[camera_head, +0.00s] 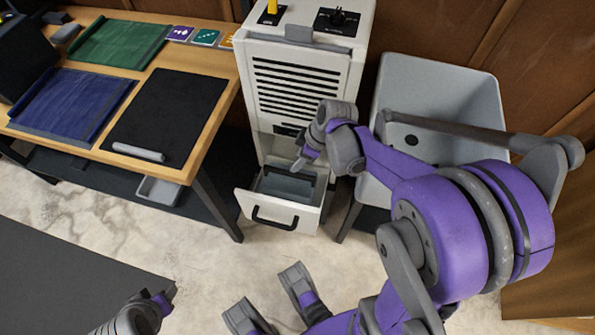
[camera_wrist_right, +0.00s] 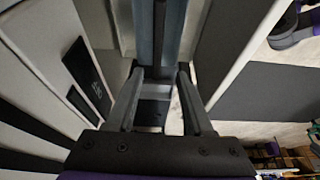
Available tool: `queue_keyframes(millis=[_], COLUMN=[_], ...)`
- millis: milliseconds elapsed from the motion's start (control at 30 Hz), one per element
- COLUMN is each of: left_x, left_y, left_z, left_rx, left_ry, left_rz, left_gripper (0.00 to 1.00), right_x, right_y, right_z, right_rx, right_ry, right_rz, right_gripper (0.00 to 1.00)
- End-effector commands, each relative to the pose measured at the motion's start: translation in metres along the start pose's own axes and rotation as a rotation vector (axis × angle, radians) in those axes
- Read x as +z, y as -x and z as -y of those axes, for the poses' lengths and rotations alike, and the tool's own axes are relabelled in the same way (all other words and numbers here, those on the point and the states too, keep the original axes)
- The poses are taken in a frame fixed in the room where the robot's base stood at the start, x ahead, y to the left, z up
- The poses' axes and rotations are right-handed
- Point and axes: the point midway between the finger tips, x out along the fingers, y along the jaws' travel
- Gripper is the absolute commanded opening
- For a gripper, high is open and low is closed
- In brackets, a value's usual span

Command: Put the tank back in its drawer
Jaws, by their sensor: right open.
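The tank (camera_head: 291,186) is a blue-grey box sitting inside the pulled-out drawer (camera_head: 280,214) at the bottom of the white slatted machine. In the right wrist view, the tank's blue-grey strips (camera_wrist_right: 145,38) show just beyond the fingertips. My right gripper (camera_head: 303,163) is open and empty, pointing down at the drawer; its fingers also show apart in the right wrist view (camera_wrist_right: 160,85). I cannot tell whether they touch the tank. My left gripper (camera_head: 166,297) is low at the lower left, far from the drawer, partly cut off by the frame edge.
The machine (camera_head: 299,84) stands between a wooden workbench (camera_head: 215,55) with mats and a grey sink tub (camera_head: 440,95). A shallow grey tray (camera_head: 159,190) lies under the bench. The floor (camera_head: 205,260) before the drawer is clear. A dark mat (camera_head: 65,275) covers the left floor.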

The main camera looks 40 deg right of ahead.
Motion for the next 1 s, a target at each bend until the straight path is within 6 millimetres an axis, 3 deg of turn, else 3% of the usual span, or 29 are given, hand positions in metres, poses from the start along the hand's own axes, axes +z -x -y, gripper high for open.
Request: queue_keyframes(millis=[233,400,500,700,1000], left_x=[0.0,0.0,0.0,0.0,0.0], left_y=[0.0,0.0,0.0,0.0,0.0], left_z=[0.0,0.0,0.0,0.0,0.0], left_rx=[0.0,0.0,0.0,0.0,0.0], left_ry=[0.0,0.0,0.0,0.0,0.0], left_rz=[0.0,0.0,0.0,0.0,0.0], left_gripper=[0.5,0.5,0.5,0.5,0.5], right_x=[-0.003,0.01,0.018,0.028,0.029], right_y=[0.031,0.05,0.055,0.059,0.059], right_z=[0.072,0.121,0.14,0.156,0.157], right_rx=[0.085,0.176,0.216,0.253,0.258], right_ry=[-0.229,-0.426,-0.516,-0.616,-0.63], right_rz=[0.048,0.035,0.01,-0.028,-0.033], right_gripper=[0.52,0.52,0.52,0.52,0.52])
